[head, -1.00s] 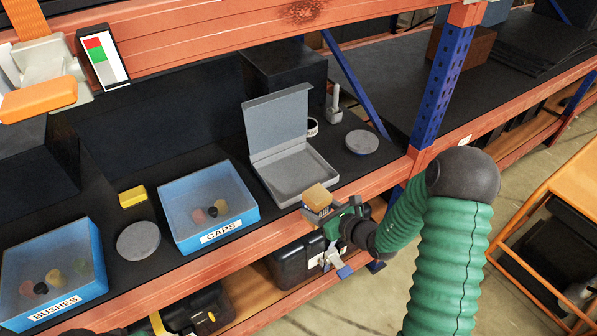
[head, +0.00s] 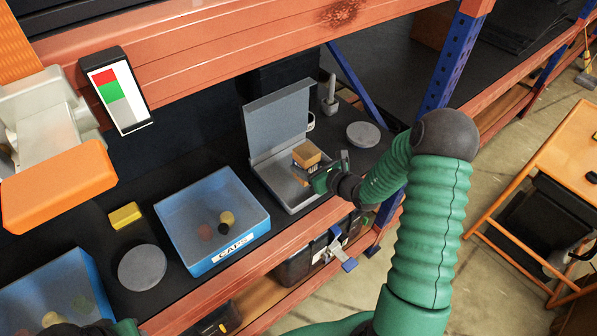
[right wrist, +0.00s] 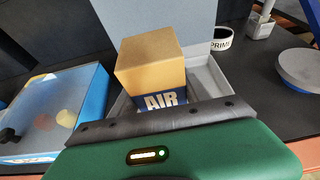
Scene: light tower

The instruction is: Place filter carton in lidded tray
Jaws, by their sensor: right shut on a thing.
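The filter carton (head: 307,153) is a small tan box; in the right wrist view the carton (right wrist: 152,62) shows a blue band reading "AIR". My right gripper (head: 318,176) is shut on it and holds it over the lidded tray (head: 263,171). The tray is grey, with its lid raised at the back; its wall also shows in the right wrist view (right wrist: 208,78). I cannot tell whether the carton touches the tray floor. Part of my left arm (head: 85,328) shows at the bottom left, but its gripper fingers do not show.
A blue CAPS bin (head: 213,218) stands left of the tray, with another blue bin (head: 55,290) further left. A yellow block (head: 125,215) and grey discs (head: 142,268) (head: 363,134) lie on the shelf. A blue upright (head: 447,75) stands at the right.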

